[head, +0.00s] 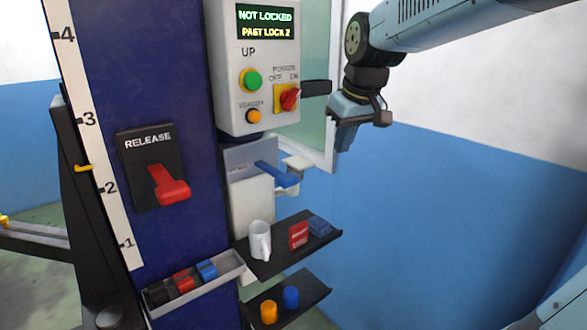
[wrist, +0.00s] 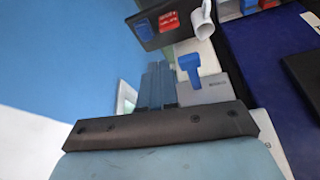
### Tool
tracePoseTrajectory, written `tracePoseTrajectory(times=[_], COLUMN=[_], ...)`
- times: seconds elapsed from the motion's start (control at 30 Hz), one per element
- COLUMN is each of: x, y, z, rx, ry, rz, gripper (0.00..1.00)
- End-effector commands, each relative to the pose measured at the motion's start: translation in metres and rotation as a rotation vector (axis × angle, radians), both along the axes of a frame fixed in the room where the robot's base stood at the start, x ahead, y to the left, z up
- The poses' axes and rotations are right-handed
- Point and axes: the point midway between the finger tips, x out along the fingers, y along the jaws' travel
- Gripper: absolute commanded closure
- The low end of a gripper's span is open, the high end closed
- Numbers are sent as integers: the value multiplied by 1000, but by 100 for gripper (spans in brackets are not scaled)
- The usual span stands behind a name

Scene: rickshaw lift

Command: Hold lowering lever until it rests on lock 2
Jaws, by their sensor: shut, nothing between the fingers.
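The lowering lever appears to be the blue handle (head: 277,174) on a grey plate below the control box; the plate's lettering is too small to read. It also shows in the wrist view (wrist: 189,68), just right of my fingers. My gripper (head: 344,146) is shut and empty, above and right of the lever in the head view, apart from it. Its closed fingers show in the wrist view (wrist: 158,84). The display (head: 265,22) reads "NOT LOCKED" and "PAST LOCK 2". The yellow pointer (head: 84,168) stands slightly above the 2 on the scale (head: 93,150).
A red release lever (head: 168,186) sits on the blue column. The control box (head: 257,75) has a green button and a red switch. A shelf (head: 270,262) below the lever holds a white mug (head: 259,240) and red and blue items. Open space lies right of the lever.

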Motion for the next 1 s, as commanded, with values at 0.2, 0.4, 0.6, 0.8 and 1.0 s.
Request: tracePoseTrajectory(times=[0.2,0.4,0.6,0.8,1.0], x=[54,79,83,83,85], y=[45,68,73,73,74], z=[-7,-13,-15,-14,-23], rx=[-9,-11,-11,-11,-11], ry=[45,64,68,68,69], rz=[133,199,212,212,212], gripper=[100,100,100,100,100])
